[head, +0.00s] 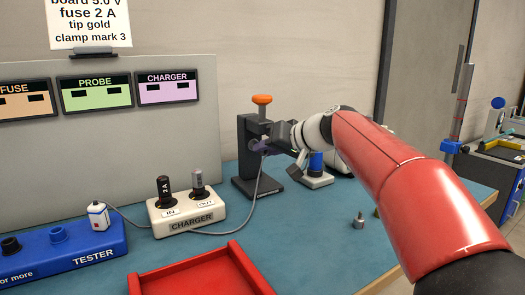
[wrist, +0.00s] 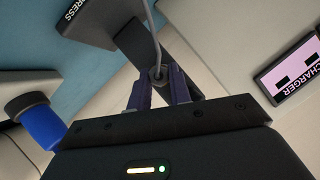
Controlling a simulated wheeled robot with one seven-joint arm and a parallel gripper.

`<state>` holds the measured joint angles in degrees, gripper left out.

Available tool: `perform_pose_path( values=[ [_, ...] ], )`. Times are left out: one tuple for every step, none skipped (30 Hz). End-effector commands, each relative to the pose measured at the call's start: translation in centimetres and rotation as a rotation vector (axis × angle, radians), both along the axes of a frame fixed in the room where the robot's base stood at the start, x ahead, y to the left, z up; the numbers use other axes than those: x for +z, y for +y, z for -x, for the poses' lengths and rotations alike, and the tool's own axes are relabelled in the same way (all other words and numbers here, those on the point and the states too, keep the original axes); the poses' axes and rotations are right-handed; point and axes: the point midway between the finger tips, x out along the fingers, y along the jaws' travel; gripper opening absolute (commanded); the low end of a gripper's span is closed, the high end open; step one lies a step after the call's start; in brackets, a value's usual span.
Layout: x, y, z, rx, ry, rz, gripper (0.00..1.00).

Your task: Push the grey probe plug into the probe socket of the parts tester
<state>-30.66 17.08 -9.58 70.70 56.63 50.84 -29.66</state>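My gripper (head: 264,146) is high at the back, in front of the dark press. In the wrist view its two purple fingers (wrist: 160,88) are closed around a small dark grey plug (wrist: 158,74), with a grey cable leading away from it. In the head view the plug is too small to make out. The blue parts tester (head: 90,250) is at lower left, partly cut off. It has a black socket (head: 11,245) and a blue one (head: 58,233); their labels are not readable.
The press (head: 246,160) has an orange knob. The cream charger (head: 188,213) holds two upright cylinders. A red tray (head: 195,265) lies in front. A white-and-blue device (head: 316,165) and a small metal part (head: 358,222) stand to the right. A label board (head: 120,130) stands behind.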

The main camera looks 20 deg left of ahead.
Motion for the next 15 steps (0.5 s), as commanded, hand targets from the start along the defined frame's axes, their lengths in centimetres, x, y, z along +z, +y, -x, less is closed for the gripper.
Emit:
perform_pose_path(
  values=[
    [0.0, 0.0, 0.0, 0.000, 0.000, 0.000, 0.08],
    [0.0, 0.0, 0.0, 0.000, 0.000, 0.000, 0.04],
    [0.0, 0.0, 0.0, 0.000, 0.000, 0.000, 0.00],
    [0.0, 0.0, 0.0, 0.000, 0.000, 0.000, 0.00],
    [0.0, 0.0, 0.0, 0.000, 0.000, 0.000, 0.00],
    [0.0, 0.0, 0.0, 0.000, 0.000, 0.000, 0.00],
    [0.0, -0.1, 0.0, 0.000, 0.000, 0.000, 0.00],
    [-0.1, -0.2, 0.1, 0.000, 0.000, 0.000, 0.00],
    [-0.1, -0.3, 0.2, 0.000, 0.000, 0.000, 0.00],
    [-0.1, -0.4, 0.3, 0.000, 0.000, 0.000, 0.00],
    [-0.2, -0.5, 0.4, -0.001, 0.000, 0.001, 0.00],
    [-0.2, -0.7, 0.5, -0.001, 0.000, 0.001, 0.00],
    [-0.2, -0.8, 0.6, -0.001, 0.000, 0.001, 0.00],
    [-0.2, -0.9, 0.7, -0.001, -0.001, 0.000, 0.00],
    [-0.1, -1.0, 0.8, -0.001, -0.001, 0.000, 0.00]
  ],
)
